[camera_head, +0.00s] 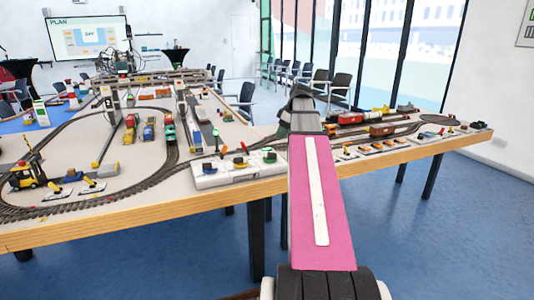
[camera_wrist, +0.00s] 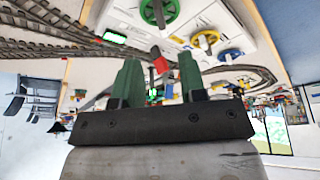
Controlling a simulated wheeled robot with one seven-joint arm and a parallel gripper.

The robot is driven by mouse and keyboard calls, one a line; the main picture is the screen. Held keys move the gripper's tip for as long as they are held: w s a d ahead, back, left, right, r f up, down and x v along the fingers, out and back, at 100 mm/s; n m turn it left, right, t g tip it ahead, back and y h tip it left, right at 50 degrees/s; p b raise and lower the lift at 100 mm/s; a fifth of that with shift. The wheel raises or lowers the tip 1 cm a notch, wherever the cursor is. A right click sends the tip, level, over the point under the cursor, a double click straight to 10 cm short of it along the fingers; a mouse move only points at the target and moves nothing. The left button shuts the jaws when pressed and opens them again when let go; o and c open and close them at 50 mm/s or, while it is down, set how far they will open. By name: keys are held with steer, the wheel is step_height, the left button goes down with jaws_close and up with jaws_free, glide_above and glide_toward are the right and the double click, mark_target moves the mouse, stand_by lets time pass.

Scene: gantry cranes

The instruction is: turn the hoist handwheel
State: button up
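A white control panel (camera_head: 240,174) near the table's front edge carries a blue handwheel (camera_head: 208,166), a yellow handwheel (camera_head: 239,161) and a green handwheel (camera_head: 269,156). I cannot tell from any label which one is the hoist handwheel. In the wrist view the green handwheel (camera_wrist: 159,11), yellow handwheel (camera_wrist: 205,40) and blue handwheel (camera_wrist: 231,55) show beyond the fingers. My gripper (camera_wrist: 159,68) has its two dark green fingers apart, with nothing held. It is apart from the wheels. In the head view its fingers are not clear.
A red lever (camera_wrist: 158,60) shows beyond the gap between my fingers. The table holds looping train tracks (camera_head: 110,195), a yellow forklift (camera_head: 26,175), several toy trucks (camera_head: 149,130) and gantry frames (camera_head: 185,100). Red wagons (camera_head: 382,130) stand at the right. Blue floor (camera_head: 380,240) lies open in front.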

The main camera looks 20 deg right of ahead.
mark_target(270, 157)
steer(key=x, duration=1)
steer(key=shift+f, duration=0.4)
jaws_close()
